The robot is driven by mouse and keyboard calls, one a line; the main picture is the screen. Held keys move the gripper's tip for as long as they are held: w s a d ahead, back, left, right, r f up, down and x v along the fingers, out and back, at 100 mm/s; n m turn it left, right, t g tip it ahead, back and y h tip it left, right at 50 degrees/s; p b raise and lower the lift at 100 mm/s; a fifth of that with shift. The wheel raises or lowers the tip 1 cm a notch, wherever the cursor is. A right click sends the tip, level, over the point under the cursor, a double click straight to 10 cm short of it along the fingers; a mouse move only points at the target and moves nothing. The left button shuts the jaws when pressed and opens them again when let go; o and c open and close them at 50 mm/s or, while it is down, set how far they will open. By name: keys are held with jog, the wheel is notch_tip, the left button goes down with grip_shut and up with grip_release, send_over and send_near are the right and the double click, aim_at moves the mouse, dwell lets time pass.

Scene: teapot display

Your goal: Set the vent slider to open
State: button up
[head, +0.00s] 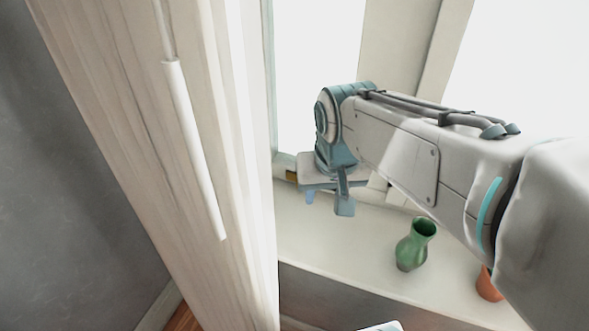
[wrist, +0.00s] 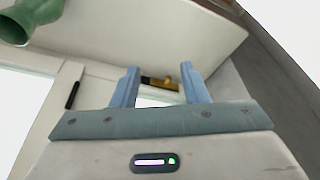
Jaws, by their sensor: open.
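In the wrist view a small brass-coloured piece with a dark end (wrist: 160,83) sits low on the window frame, seen between my fingers. It looks like the vent slider, but its setting cannot be read. In the head view a bit of brass (head: 291,175) shows at the frame's lower left corner, mostly hidden by my gripper. My gripper (head: 327,203) is above the sill beside that corner, open, with nothing held. In the wrist view its two blue fingers (wrist: 160,68) stand apart on either side of the brass piece; contact cannot be told.
A green vase (head: 411,252) stands on the window sill (head: 330,250), with an orange pot (head: 487,287) to its right, partly behind my arm. A pale curtain (head: 215,150) with a white rod (head: 195,150) hangs left. A thin black bar (wrist: 73,94) is on the window frame.

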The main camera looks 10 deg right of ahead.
jog(key=w+a+f+m+h+b, duration=0.1)
jog(key=w+f+m+b, duration=0.2)
jog(key=w+b, duration=0.55)
jog(key=w+a+f+m+h+b, duration=0.1)
jog(key=w+a+f+m+b, duration=0.2)
jog(key=w+b, duration=0.5)
jog(key=shift+t+h, duration=0.3)
jog(key=shift+t, duration=0.1)
jog(key=x, duration=0.5)
jog(key=b+x, duration=0.1)
jog(key=x, duration=0.9)
jog(key=shift+w+d+r+b, duration=0.3)
jog(key=shift+w+d+b, duration=0.05)
jog(key=shift+w+d, duration=0.05)
grip_shut()
